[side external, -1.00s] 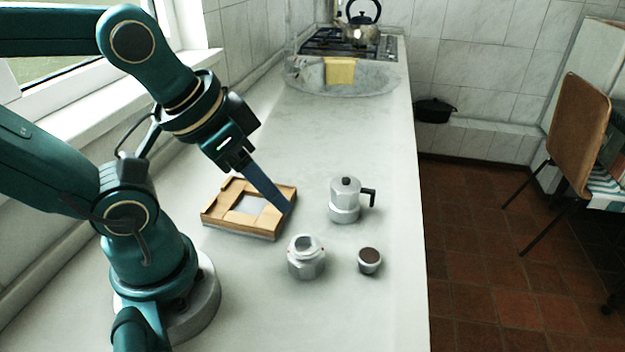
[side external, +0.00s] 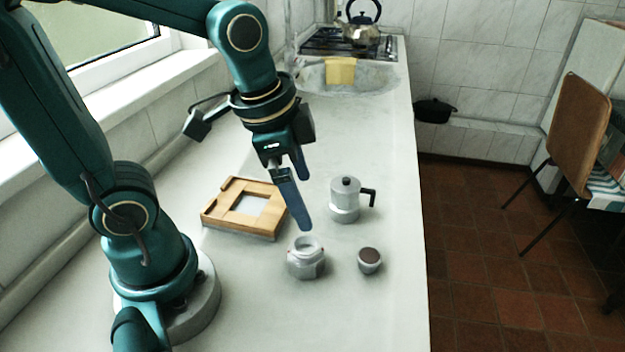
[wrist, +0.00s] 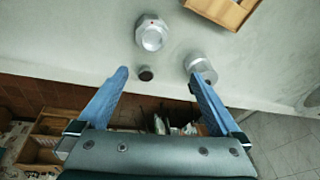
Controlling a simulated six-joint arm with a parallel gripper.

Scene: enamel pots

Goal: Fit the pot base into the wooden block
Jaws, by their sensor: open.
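The pot base (side external: 306,262) is a faceted silver-grey vessel with an open top, standing upright on the counter. It also shows in the wrist view (wrist: 151,34), beyond the fingertips. The wooden block (side external: 225,217) is a flat square frame with a pale square opening, lying left of and behind the base; its corner shows in the wrist view (wrist: 238,14). My gripper (side external: 303,226) is open and empty, its fingers pointing down above and just behind the base, seemingly apart from it. In the wrist view my gripper (wrist: 158,78) has its two blue fingers wide apart.
A lidded silver pot top with a black handle (side external: 345,200) stands right of my fingers. A small cup with dark filling (side external: 370,261) stands right of the base. The counter's right edge lies just beyond them. The counter behind is clear up to the sink (side external: 310,78).

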